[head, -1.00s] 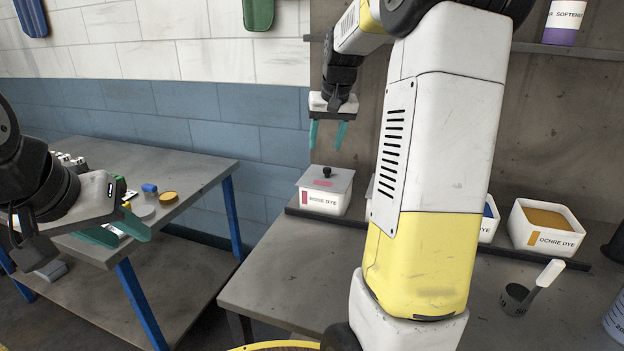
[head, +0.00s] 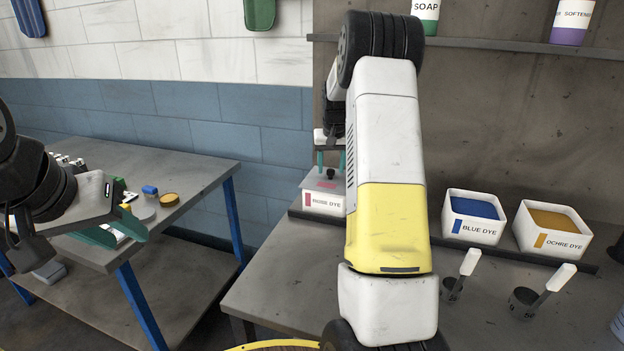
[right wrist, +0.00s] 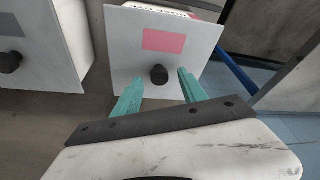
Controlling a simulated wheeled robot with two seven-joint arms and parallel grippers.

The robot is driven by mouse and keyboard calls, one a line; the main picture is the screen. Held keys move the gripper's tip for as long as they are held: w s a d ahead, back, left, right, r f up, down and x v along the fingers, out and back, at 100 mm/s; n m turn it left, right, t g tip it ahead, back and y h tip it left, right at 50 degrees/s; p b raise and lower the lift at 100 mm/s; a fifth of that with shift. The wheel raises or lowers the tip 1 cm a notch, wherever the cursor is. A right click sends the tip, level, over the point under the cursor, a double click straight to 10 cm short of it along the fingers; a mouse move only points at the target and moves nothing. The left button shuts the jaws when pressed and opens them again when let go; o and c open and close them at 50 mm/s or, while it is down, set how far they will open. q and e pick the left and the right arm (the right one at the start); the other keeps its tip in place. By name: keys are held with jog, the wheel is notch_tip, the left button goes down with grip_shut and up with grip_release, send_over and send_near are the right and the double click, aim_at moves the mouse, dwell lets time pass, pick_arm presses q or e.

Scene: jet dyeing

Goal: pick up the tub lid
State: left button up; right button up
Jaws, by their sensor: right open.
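The tub lid (head: 325,184) is a flat grey plate with a dark round knob and a pink patch. It lies on the white rose dye tub (head: 324,203) at the back of the bench. In the right wrist view the lid (right wrist: 185,35) and its knob (right wrist: 159,75) show clearly. My right gripper (head: 331,168) is open above the lid, with its teal fingers on either side of the knob and not closed on it. My left gripper (head: 140,232) is far left, over the side table; its teal fingers show, but their gap is hard to judge.
A second lidded tub (right wrist: 40,50) stands beside the rose tub. Open blue dye (head: 474,217) and ochre dye (head: 552,230) tubs stand to the right. Two scoops (head: 459,275) lie in front of them. A shelf (head: 480,45) holds bottles above. The bench front left is clear.

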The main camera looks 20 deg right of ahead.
jog(key=shift+w+f, duration=0.15)
jog(key=shift+f, duration=0.2)
grip_shut()
dwell(1.2)
